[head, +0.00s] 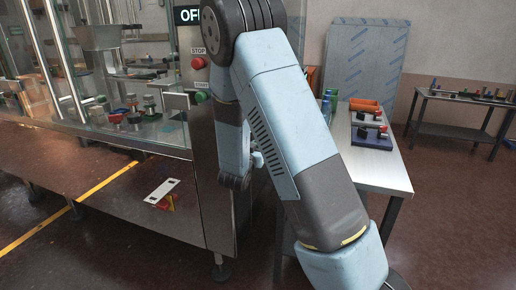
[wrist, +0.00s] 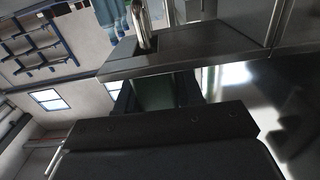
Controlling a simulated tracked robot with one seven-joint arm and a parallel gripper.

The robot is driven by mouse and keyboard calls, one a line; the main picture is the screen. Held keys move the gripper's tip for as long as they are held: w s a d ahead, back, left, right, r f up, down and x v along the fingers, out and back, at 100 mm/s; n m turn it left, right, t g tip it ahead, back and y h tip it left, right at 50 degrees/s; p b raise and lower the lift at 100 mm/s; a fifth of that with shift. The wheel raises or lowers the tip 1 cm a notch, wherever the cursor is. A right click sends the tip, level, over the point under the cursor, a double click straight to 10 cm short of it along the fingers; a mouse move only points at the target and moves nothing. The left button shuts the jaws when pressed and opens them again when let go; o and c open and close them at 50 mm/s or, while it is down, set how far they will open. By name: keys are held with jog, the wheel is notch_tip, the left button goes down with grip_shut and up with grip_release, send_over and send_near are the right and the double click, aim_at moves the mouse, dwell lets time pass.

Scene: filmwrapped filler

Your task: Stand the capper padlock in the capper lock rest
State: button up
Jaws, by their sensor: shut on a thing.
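My gripper (wrist: 153,90) shows in the wrist view as dark fingers either side of a dark green block, and it is shut on it. The block (wrist: 152,92) looks like the padlock's body; its upper part meets or passes behind a steel ledge (wrist: 190,45). A shiny metal post or bar (wrist: 145,25) rises at the ledge, and I cannot tell whether it belongs to the padlock. In the head view my arm hides most of the grip, close to the steel machine's right corner. I cannot identify the lock rest with certainty.
The capper machine (head: 190,120) has glass guards, stop and start buttons (head: 199,63) and an OFF sign (head: 187,15). A farther bench (head: 455,97) is at right.

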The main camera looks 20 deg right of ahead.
jog(key=o, duration=1.2)
jog(key=shift+f, duration=0.1)
jog(key=shift+s+a, duration=0.1)
